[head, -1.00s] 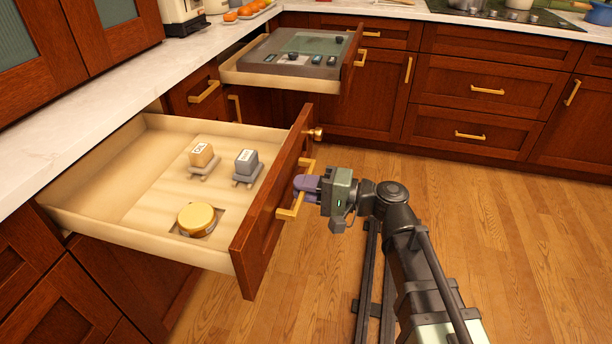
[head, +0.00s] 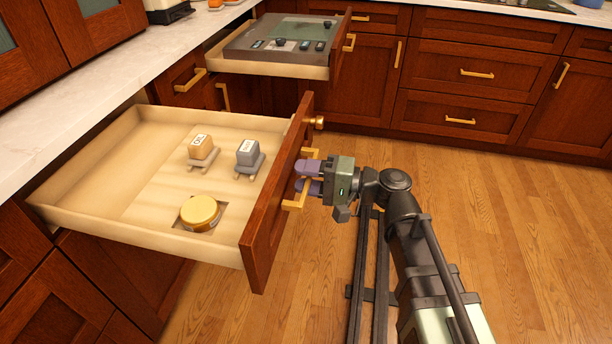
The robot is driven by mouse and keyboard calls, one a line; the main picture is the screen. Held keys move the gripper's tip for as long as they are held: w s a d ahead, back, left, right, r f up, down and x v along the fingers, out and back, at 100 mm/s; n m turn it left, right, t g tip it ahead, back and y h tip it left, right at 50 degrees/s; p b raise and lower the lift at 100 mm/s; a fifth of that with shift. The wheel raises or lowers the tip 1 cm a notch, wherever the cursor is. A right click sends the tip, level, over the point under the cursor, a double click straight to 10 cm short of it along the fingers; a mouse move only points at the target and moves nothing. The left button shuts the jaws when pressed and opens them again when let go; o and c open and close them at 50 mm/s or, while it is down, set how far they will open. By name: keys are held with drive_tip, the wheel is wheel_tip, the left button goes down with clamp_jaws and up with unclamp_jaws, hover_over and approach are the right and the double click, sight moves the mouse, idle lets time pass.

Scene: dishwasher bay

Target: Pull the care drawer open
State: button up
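The care drawer (head: 125,197) stands pulled well out from under the counter, its wooden inside in plain view. It holds an orange-brown labelled block (head: 201,148), a grey labelled block (head: 248,156) and a round yellow-lidded tin (head: 200,211). Its dark red front (head: 268,225) carries a brass bar handle (head: 297,203). My gripper (head: 305,178) is at this handle, outside the drawer front. Its two purple fingers are spread with a gap between them, around or right beside the bar. Whether a finger still touches the bar cannot be told.
A second drawer (head: 260,67) with a grey control panel (head: 290,42) stands open farther back. A brass knob (head: 318,122) sticks out near the care drawer front's far end. Closed cabinets line the back. The wooden floor (head: 480,220) to the right is clear.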

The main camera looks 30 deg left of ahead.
drive_tip(key=v, duration=1.1)
